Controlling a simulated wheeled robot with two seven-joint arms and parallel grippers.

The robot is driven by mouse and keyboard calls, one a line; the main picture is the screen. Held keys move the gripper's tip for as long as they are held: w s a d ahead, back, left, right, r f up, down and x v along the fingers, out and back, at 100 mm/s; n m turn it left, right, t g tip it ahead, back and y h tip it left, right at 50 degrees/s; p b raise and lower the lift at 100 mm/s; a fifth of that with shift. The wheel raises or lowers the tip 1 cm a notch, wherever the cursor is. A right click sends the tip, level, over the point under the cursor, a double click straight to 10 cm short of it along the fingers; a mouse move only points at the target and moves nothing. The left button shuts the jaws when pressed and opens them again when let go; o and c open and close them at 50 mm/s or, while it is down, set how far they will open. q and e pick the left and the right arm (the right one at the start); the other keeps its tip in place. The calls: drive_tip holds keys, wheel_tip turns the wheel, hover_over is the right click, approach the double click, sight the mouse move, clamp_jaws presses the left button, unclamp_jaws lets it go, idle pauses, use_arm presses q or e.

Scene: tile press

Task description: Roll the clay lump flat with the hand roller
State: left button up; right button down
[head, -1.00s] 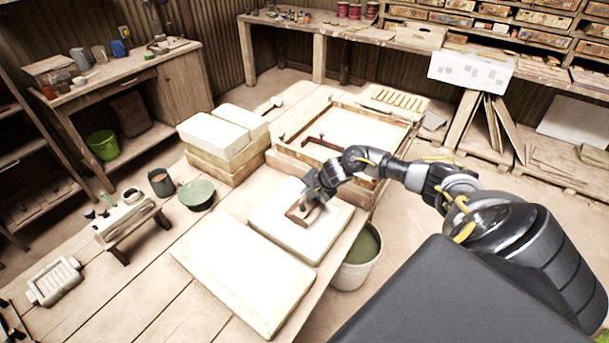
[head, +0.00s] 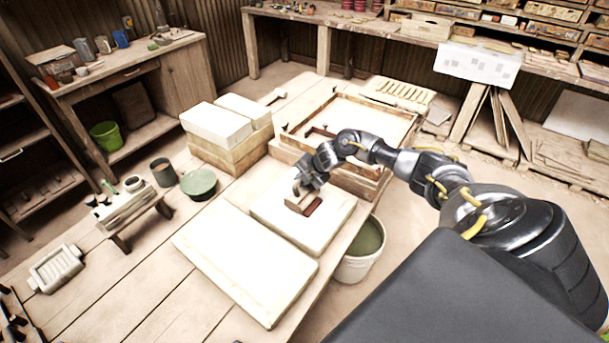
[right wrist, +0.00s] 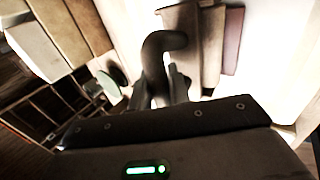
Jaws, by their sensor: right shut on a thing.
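My right gripper (head: 308,180) is shut on the hand roller (head: 298,201) over the nearer-centre white slab (head: 325,230). In the right wrist view the roller's dark curved handle (right wrist: 163,45) rises between the fingers, with its light brown body (right wrist: 209,45) beside it. The clay lump (head: 313,207) shows as a flat reddish-brown patch on the slab, just right of the roller. It also shows in the right wrist view (right wrist: 232,40) along the roller's edge. Whether the roller covers part of the clay is hidden. My left gripper is not in view.
A second white slab (head: 245,265) lies in front. A wooden frame (head: 380,185) stands behind, stacked blocks (head: 218,125) at the back left. A green bowl (head: 199,184) sits left, a bucket (head: 362,262) at the right edge.

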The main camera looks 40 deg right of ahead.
drive_tip(key=shift+w+a+f, duration=0.2)
drive_tip(key=shift+w+a, duration=0.05)
drive_tip(key=shift+w, duration=0.3)
wheel_tip(320, 180, up, 7)
drive_tip(key=p, duration=0.5)
drive_tip(key=shift+w+r+p, duration=0.15)
drive_tip(key=shift+p, duration=0.25)
drive_tip(key=shift+d, duration=0.1)
